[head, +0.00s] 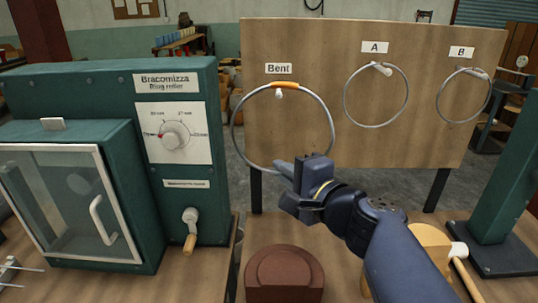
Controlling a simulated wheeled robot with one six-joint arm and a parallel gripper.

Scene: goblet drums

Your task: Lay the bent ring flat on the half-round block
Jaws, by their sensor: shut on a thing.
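The bent ring (236,112) is a thin grey metal hoop with an orange section at its top. It hangs at the peg under the "Bent" label on the wooden board. My gripper (298,172) is shut on the lower part of the ring; the jaws hide the grip itself. A reddish-brown block (285,281) with a rounded back and a round disc shape on top stands on the bench below my gripper. A pale wooden piece with a curved edge (432,240) is partly hidden behind my arm. I cannot tell for certain which of these is the half-round block.
Rings A (346,103) and B (442,108) hang on the board (300,45) to the right. A green ring roller (180,85) with a glass door and crank stands left. A white-headed mallet (459,252) and a green post (512,200) are at right.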

